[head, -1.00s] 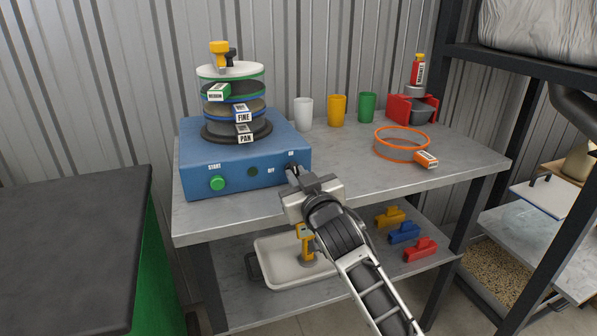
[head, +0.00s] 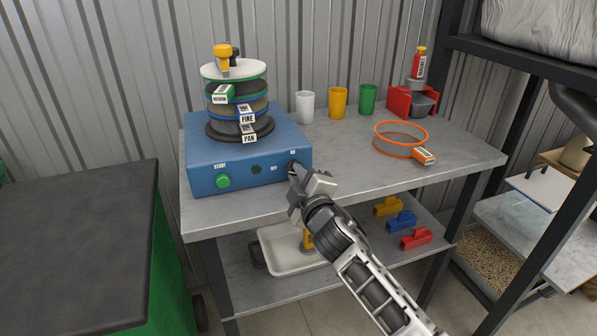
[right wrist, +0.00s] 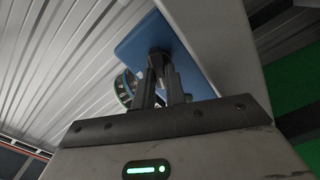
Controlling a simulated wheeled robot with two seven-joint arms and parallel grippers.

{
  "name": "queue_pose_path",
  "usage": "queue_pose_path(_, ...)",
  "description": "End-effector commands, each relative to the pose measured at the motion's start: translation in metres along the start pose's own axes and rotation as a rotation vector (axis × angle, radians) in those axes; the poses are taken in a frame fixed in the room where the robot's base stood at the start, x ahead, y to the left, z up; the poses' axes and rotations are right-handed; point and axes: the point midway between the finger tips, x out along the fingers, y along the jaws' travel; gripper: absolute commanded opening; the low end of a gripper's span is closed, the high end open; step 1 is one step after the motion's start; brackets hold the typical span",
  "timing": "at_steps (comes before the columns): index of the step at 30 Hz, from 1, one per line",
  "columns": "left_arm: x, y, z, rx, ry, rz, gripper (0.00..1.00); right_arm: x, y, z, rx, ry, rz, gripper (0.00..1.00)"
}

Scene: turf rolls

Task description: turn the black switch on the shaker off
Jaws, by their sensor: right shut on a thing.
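The blue shaker (head: 225,160) stands on the left of the metal bench, with a stack of sieves on it. Its front has a green START button (head: 222,181), a dark round spot (head: 256,170), and OFF and ON labels, ON at the upper right of OFF. My right gripper (head: 294,171) is at the right end of this front, by the labels, and is shut on the black switch. The switch is mostly hidden in the head view; its dark end shows between the fingertips in the right wrist view (right wrist: 158,53). Its pointing direction cannot be told. My left gripper is out of view.
White (head: 305,107), yellow (head: 338,103) and green (head: 367,99) cups stand behind. An orange-rimmed sieve (head: 400,139) lies on the right of the bench. A pale tray (head: 290,259) and coloured clips (head: 402,221) sit on the shelf below. A dark-topped green block (head: 70,235) stands left.

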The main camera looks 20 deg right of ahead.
Motion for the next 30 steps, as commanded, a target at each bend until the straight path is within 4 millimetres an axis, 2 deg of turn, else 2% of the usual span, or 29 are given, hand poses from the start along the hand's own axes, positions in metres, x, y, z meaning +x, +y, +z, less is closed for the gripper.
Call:
queue_pose_path(6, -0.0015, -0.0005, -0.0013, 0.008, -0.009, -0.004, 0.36, -0.0002, -0.0008, 0.0004, -0.190, -0.002, -0.002, 0.00)
queue_pose_path(15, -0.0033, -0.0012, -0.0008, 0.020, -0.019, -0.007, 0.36, -0.0002, -0.0023, 0.0008, -0.376, -0.001, -0.002, 0.00)
queue_pose_path(30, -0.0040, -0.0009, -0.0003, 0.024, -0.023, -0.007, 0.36, -0.0002, -0.0032, 0.0012, -0.470, -0.001, -0.002, 0.00)
